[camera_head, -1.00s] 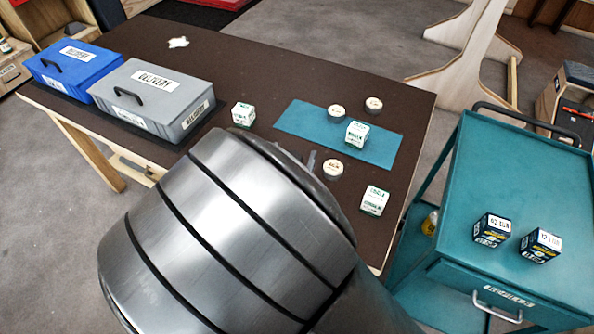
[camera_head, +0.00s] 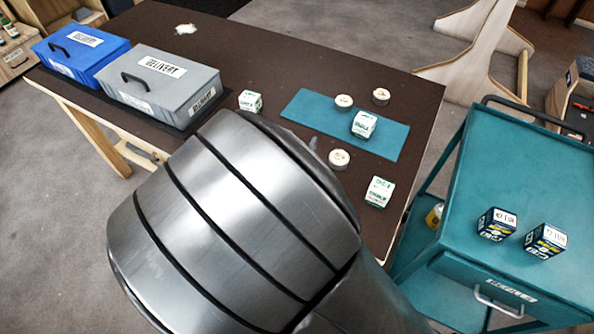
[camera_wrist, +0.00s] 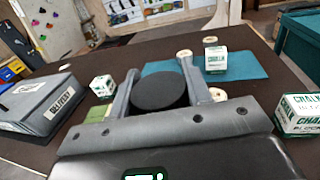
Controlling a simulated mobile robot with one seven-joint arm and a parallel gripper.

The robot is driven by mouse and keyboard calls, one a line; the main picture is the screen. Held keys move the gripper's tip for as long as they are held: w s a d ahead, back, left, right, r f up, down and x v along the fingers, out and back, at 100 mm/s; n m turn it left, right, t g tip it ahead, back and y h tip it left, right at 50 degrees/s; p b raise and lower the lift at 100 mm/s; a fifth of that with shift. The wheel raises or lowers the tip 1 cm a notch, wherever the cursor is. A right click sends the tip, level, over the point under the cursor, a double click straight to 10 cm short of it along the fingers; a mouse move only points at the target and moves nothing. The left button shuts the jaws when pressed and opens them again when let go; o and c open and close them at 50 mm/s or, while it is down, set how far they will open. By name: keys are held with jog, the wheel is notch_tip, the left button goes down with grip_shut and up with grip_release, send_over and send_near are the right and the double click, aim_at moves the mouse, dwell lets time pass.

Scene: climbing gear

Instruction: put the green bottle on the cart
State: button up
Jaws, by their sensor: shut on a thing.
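My gripper (camera_wrist: 158,64) has its two fingers around a round black top (camera_wrist: 158,90) in the wrist view, over the brown table. This looks like the cap of the green bottle; the body is mostly hidden below, and a small green patch (camera_wrist: 93,113) shows left of the fingers. In the head view my arm hides the gripper and the bottle. The teal cart (camera_head: 515,150) stands right of the table, its top mostly bare.
Two dark blue boxes (camera_head: 497,224) (camera_head: 545,240) sit on the cart's front half. The brown table (camera_head: 270,60) holds blue (camera_head: 80,55) and grey (camera_head: 160,90) delivery cases, a teal mat (camera_head: 390,140), white-green chalk boxes (camera_head: 380,191) and tape rolls (camera_head: 339,159). The cart has a raised black handle (camera_head: 530,112).

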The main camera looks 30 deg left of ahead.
grip_shut()
jog(key=shift+r, duration=0.1)
